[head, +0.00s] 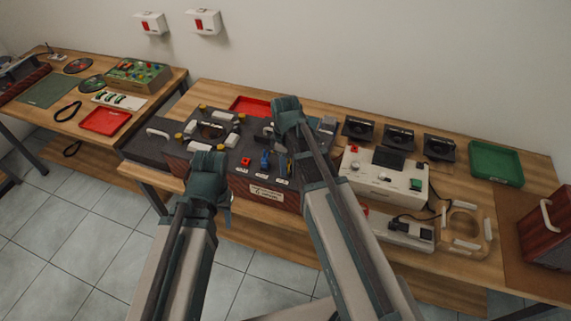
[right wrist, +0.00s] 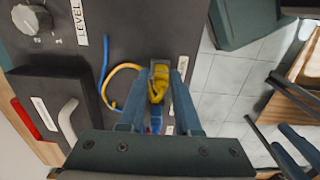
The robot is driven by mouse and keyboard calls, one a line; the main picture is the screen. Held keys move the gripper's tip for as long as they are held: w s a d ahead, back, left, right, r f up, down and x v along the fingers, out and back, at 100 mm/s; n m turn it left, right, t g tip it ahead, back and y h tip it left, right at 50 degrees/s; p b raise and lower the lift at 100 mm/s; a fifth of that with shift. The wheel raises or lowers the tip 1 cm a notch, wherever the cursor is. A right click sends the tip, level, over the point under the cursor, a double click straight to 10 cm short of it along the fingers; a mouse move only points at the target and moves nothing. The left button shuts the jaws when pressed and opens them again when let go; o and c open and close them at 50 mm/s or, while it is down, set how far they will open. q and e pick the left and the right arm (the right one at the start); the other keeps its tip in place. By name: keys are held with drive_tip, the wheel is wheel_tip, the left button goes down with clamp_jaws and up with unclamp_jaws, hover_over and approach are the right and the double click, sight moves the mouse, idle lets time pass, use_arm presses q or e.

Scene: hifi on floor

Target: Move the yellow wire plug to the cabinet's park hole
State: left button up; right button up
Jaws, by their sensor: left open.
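The dark cabinet (head: 225,163) with knobs and labels stands on the middle bench in the head view; its panel also fills the left of the right wrist view (right wrist: 120,50). The yellow wire plug (right wrist: 158,88) is between the fingers of my right gripper (right wrist: 161,82), which look shut on it. A yellow wire (right wrist: 113,72) curves away to the left. Whether the plug sits in a socket is unclear. In the head view my right arm hides this plug. My left gripper (head: 226,197) is by the cabinet's front; its open fingers are mostly hidden. I cannot make out the park hole.
A blue wire (right wrist: 103,62) runs beside the yellow one. A red tray (head: 250,105) lies behind, a green tray (head: 496,163) far right.

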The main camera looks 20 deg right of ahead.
drive_tip(key=shift+o, duration=1.4)
drive_tip(key=shift+r, duration=0.15)
wheel_tip(320, 180, up, 14)
drive_tip(key=p, duration=1.4)
drive_tip(key=shift+f, duration=0.25)
drive_tip(key=shift+r, duration=0.1)
wheel_tip(320, 180, up, 5)
drive_tip(key=p, duration=0.4)
drive_tip(key=shift+p, duration=0.4)
drive_tip(key=shift+f, duration=0.2)
